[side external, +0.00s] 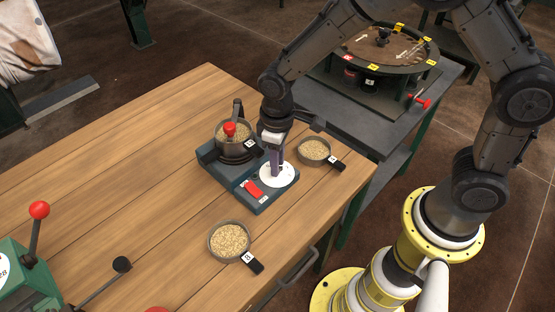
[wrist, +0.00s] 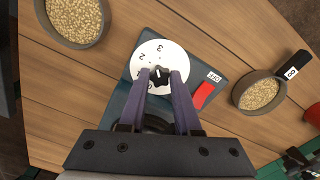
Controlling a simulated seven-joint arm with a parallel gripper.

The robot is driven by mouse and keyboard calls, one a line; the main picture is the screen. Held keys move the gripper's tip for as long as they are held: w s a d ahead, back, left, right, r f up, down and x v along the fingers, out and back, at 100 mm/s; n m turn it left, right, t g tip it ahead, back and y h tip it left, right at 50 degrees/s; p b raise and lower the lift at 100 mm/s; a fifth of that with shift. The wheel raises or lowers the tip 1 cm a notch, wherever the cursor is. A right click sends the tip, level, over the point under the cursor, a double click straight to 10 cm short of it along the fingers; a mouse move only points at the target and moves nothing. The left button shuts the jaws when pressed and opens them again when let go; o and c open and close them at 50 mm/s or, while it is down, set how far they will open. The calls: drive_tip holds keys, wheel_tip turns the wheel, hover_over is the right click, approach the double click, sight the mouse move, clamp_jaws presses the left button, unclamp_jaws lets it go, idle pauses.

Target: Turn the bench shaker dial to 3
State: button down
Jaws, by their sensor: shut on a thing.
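The bench shaker (side external: 228,172) is a dark blue-grey unit on the wooden bench. Its white round dial (side external: 283,181) lies at its right end and shows in the wrist view (wrist: 177,52) with printed numbers, 3 near the top and 2 to its left. My gripper (side external: 276,165) points down over the dial. In the wrist view its two fingers (wrist: 160,77) are closed on the small black dial knob (wrist: 160,74). A pale mark on the knob is too small to read its setting surely. The fingers hide part of the dial's lower numbers.
A red switch (side external: 254,188) sits beside the dial. A grain pan with a red-knobbed clamp (side external: 230,130) stands on the shaker. Loose grain pans lie right (side external: 314,151) and in front (side external: 229,240). A red-knobbed lever (side external: 38,212) is at left. Bare bench (side external: 120,150) lies left.

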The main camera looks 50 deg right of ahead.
drive_tip(key=shift+m, duration=1.2)
drive_tip(key=c, duration=0.6)
unclamp_jaws()
drive_tip(key=shift+r, duration=0.1)
wheel_tip(320, 180, up, 14)
drive_tip(key=shift+f, duration=0.15)
